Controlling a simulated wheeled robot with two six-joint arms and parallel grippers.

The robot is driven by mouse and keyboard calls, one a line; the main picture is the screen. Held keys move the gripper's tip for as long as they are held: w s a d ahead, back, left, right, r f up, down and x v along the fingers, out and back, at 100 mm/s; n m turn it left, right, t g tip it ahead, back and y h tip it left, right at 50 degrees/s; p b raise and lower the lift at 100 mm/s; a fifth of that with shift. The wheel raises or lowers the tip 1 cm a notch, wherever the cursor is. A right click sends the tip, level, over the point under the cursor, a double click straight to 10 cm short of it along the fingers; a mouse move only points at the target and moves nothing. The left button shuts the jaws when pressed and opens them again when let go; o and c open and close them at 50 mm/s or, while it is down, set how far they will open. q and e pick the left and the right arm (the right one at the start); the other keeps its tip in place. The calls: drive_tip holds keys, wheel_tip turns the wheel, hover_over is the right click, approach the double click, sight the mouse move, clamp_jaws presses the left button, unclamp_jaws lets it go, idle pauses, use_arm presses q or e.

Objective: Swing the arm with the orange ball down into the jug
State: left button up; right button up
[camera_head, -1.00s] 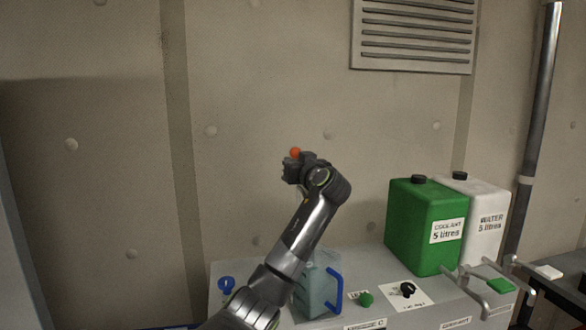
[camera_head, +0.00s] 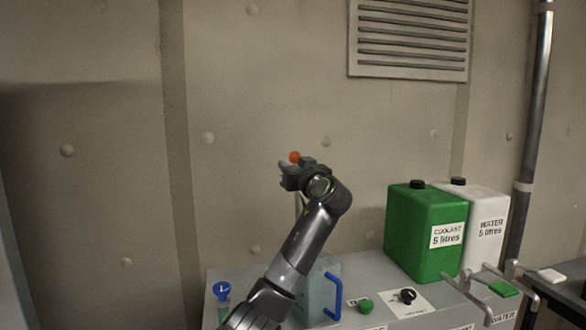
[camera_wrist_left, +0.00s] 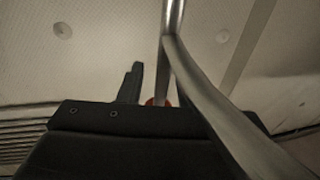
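The orange ball (camera_head: 295,157) shows at the top of my left gripper (camera_head: 290,168), high above the bench. A sliver of it shows in the left wrist view (camera_wrist_left: 152,102), beside one dark finger (camera_wrist_left: 131,82). A pale metal tube (camera_wrist_left: 172,25) crosses close in front of that camera and hides the other finger's side. I cannot tell whether the fingers grip the ball or the tube. A pale upright rod (camera_head: 298,205) shows just below the gripper. The translucent jug with a blue handle (camera_head: 333,298) stands on the bench below, partly behind my arm. My right gripper is not in view.
A green coolant can (camera_head: 408,235) and a white water can (camera_head: 488,215) stand at the back right of the grey bench. A blue-topped gauge (camera_head: 222,290), a green knob (camera_head: 366,306) and a black knob (camera_head: 408,296) sit near the jug. Metal levers (camera_head: 465,280) stand at right.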

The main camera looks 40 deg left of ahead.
use_arm(q)
drive_tip(key=shift+d, duration=0.1)
drive_tip(key=b+v, duration=0.8)
drive_tip(key=v, duration=0.9)
drive_tip(key=shift+d+b, duration=0.15)
drive_tip(key=shift+b, duration=0.15)
drive_tip(key=shift+s, duration=0.1)
